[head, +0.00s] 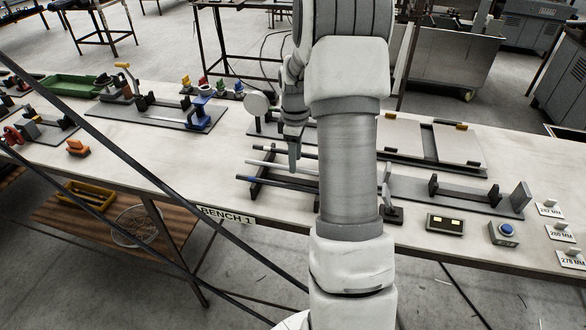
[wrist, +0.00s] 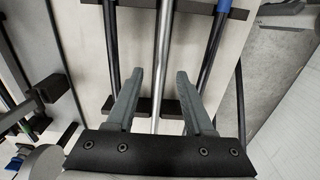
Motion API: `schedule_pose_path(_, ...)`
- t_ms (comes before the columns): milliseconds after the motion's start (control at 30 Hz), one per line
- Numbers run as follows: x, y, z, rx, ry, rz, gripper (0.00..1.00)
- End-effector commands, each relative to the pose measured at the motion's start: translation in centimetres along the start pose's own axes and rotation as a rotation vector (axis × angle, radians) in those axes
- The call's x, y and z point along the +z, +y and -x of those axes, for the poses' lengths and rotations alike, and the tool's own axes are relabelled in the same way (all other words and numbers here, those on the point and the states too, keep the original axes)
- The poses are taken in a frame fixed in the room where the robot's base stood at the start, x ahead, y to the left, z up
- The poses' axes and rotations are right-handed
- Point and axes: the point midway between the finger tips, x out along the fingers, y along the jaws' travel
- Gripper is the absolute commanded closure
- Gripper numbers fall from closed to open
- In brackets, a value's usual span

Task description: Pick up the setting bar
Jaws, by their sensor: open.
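Several bars lie side by side on a dark rack (head: 257,178) at the bench's front edge. A plain silver bar (wrist: 163,50) runs between the two open fingers of my gripper (wrist: 160,78) in the wrist view. A dark bar with a blue end (wrist: 221,7) lies to its right, and a dark bar (wrist: 110,40) to its left. No label shows which one is the setting bar. In the head view my gripper (head: 293,165) points down over the rack, empty. My arm hides the rack's right part.
The pale bench (head: 190,150) holds a fixture with a blue clamp (head: 200,112) to the left. A long grey fixture (head: 460,195), a blue button box (head: 504,232) and number cards (head: 560,232) stand to the right. Orange (head: 78,147) and green pieces lie further left.

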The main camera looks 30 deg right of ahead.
Motion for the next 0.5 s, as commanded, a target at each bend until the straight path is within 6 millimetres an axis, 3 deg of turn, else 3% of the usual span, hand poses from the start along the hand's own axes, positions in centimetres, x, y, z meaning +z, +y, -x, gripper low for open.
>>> schedule_pose_path(133,0.0,0.0,-1.7,0.000,-0.001,0.000,0.47)
schedule_pose_path(400,0.0,0.0,-2.0,0.001,0.000,0.000,0.47)
schedule_pose_path(500,0.0,0.0,-2.0,0.001,0.000,0.000,0.63)
